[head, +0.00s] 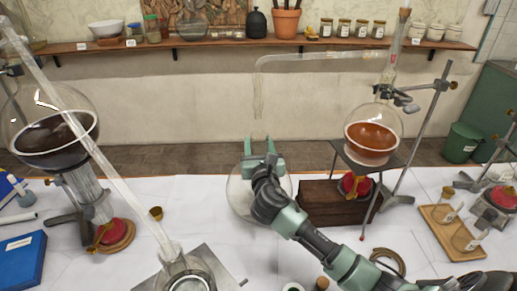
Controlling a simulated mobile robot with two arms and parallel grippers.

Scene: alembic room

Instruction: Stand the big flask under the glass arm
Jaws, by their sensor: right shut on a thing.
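The big flask (238,198) is a round clear glass vessel at the middle of the white-covered table, largely hidden behind my right gripper. My right gripper (261,157) is shut on it near its neck. The glass arm (320,56) runs left from the right-hand still and bends down; its open tip (258,108) hangs just above the gripper in the picture. The flask looks upright, roughly below that tip. I cannot tell whether its base touches the table. My left gripper is not in view.
A dark wooden block (335,205) is close right of the flask, beside the stand and a round flask of orange-brown liquid (371,138). Another still (50,125) with a long slanting tube stands left. A wooden tray (452,232) lies right. Clear table shows left of the flask.

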